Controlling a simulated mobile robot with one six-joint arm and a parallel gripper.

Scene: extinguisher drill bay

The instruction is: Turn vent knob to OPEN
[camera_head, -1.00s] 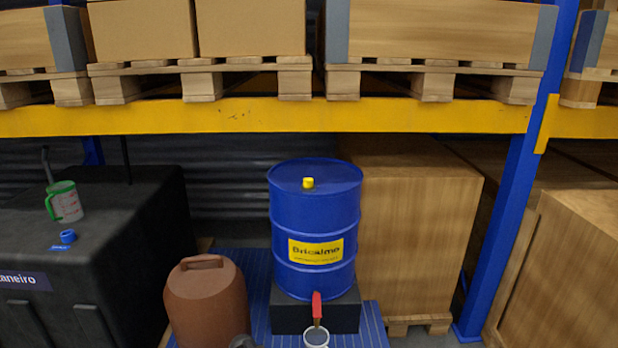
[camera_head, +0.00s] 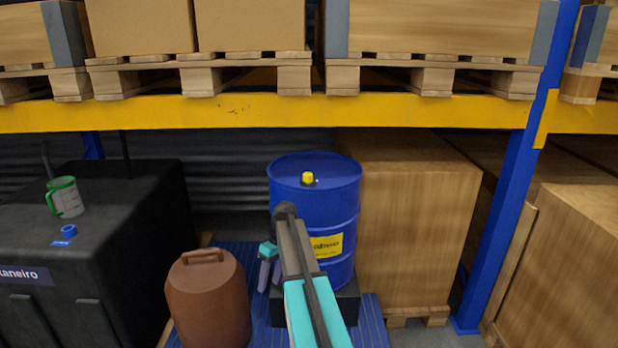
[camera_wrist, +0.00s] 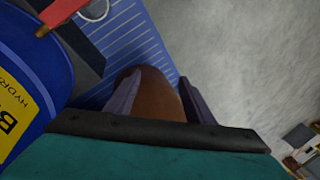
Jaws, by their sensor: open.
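The yellow vent knob (camera_head: 308,178) sits on top of the blue drum (camera_head: 285,180) in the head view. I cannot read its position or any OPEN mark. My gripper (camera_head: 269,273) hangs in front of the drum, left of its lower part and well below the knob, with its fingers pointing down. It is open and touches nothing that I can see. In the wrist view the gripper (camera_wrist: 160,84) shows spread fingers, with the brown jug beyond them. The drum (camera_wrist: 30,70) is at the left there, and the knob is out of that view.
The brown jug (camera_head: 208,305) stands left of my gripper on the blue slatted platform (camera_head: 245,258). The red tap handle (camera_wrist: 60,13) and mug (camera_wrist: 95,10) show in the wrist view. A yellow shelf beam (camera_head: 240,113) runs above. A wooden crate (camera_head: 415,230) stands right of the drum.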

